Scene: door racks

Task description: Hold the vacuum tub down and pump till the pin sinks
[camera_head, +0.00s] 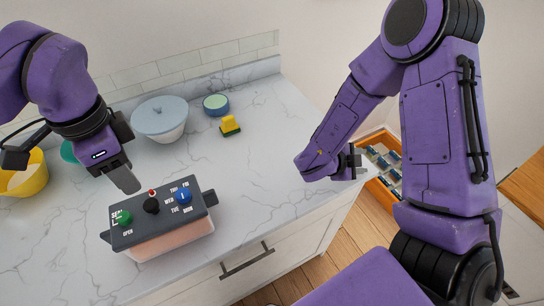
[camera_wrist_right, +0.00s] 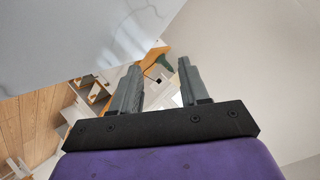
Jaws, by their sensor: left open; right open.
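The vacuum tub (camera_head: 165,243) stands near the front edge of the marble counter, with a dark grey lid (camera_head: 132,238) on a pinkish body. The lid carries a green knob (camera_head: 123,217), a black pump knob (camera_head: 151,205), a blue dial (camera_head: 183,196) and a small red pin (camera_head: 152,192) that stands up behind the black knob. My left gripper (camera_head: 128,184) hangs above and behind the lid's left part, open and empty. My right gripper (camera_head: 354,164) is to the right, beyond the counter's right edge, and holds nothing. In the right wrist view it is open (camera_wrist_right: 158,68).
A lidded pale blue bowl (camera_head: 160,120), a small teal-rimmed bowl (camera_head: 216,105) and a yellow sponge (camera_head: 230,126) stand at the back. A yellow bowl (camera_head: 26,178) is far left. An open drawer (camera_head: 381,160) with small items is at right. The counter right of the tub is clear.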

